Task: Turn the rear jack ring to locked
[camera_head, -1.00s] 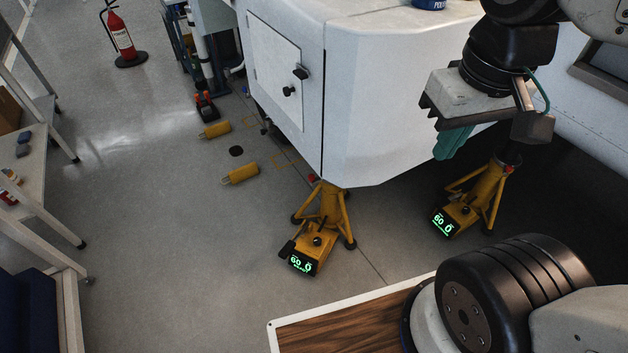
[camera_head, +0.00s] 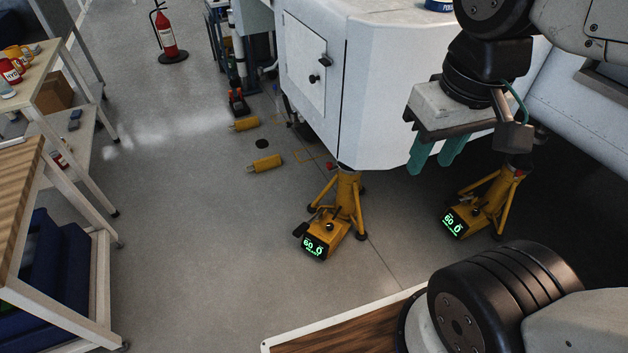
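Two yellow tripod jacks stand under the white helicopter body: a near-left jack (camera_head: 347,205) and a right jack (camera_head: 493,200). Each has a box at its foot with a lit green display, the left display (camera_head: 314,247) and the right display (camera_head: 454,223), both seeming to read 60 and 0. I cannot tell which jack is the rear one. The jack tops are partly hidden under the body, and no ring position can be read. My gripper (camera_head: 436,160) has teal fingers with a gap between them. It is open and empty, above the floor between the jacks in the picture.
The white fuselage (camera_head: 395,90) hangs over the jacks. Shelves (camera_head: 75,140) and a wooden-topped table (camera_head: 15,190) stand at left. Yellow cylinders (camera_head: 264,163) lie on the floor. The floor at centre left is clear.

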